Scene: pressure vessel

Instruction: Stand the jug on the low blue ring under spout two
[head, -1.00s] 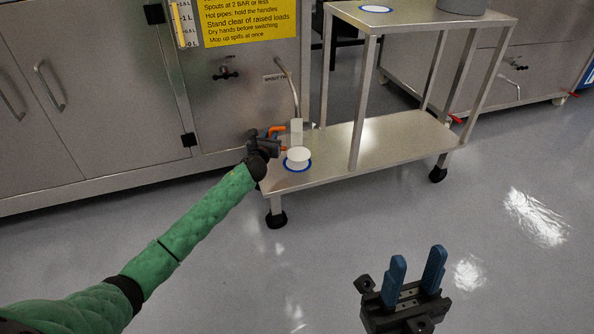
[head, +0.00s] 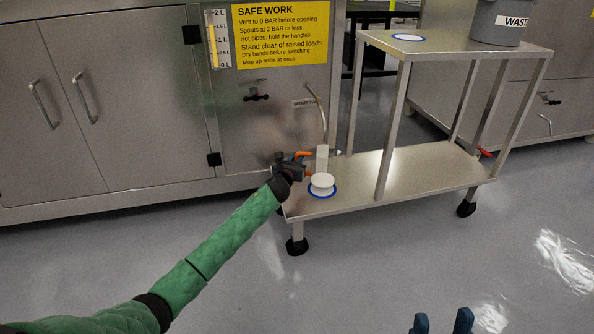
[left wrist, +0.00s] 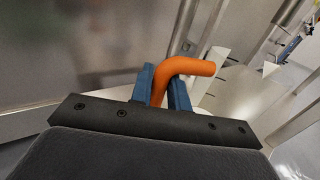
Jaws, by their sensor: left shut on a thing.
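The jug (head: 322,158) is pale with an orange handle (head: 302,155). It is at the left end of the cart's lower shelf, beneath the bent spout pipe (head: 322,108). My left gripper (head: 291,165) is shut on the handle, left of the jug. The left wrist view shows the orange handle (left wrist: 190,67) between blue fingers. The low blue ring (head: 322,195) lies on the shelf under a white round shape (head: 322,180). I cannot tell whether that shape is the jug's lower part, or whether the jug touches the shelf. My right gripper (head: 442,322) is open, empty and partly cut off.
The metal cart's lower shelf (head: 420,168) is clear to the right. Its top shelf (head: 450,43) bears another blue ring (head: 408,38) and a grey waste bin (head: 498,22). A cart post (head: 392,130) stands right of the jug. The steel vessel front with a yellow sign (head: 282,35) is behind.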

